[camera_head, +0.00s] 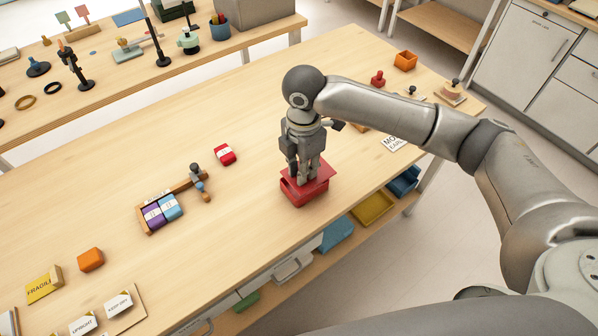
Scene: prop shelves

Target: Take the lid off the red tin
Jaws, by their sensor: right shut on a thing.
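The red tin (304,193) stands on the wooden table near its front edge. Its flat red lid (322,177) sits at the top of the tin, turned a little against it; I cannot tell whether a gap separates them. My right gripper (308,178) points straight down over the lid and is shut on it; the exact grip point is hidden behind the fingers. My left gripper is not in view.
A small red box (225,154) and a wooden holder (150,219) with purple and blue blocks lie to the left. An orange block (91,259) is further left. An orange box (405,61) stands at the far right. The table between is mostly clear.

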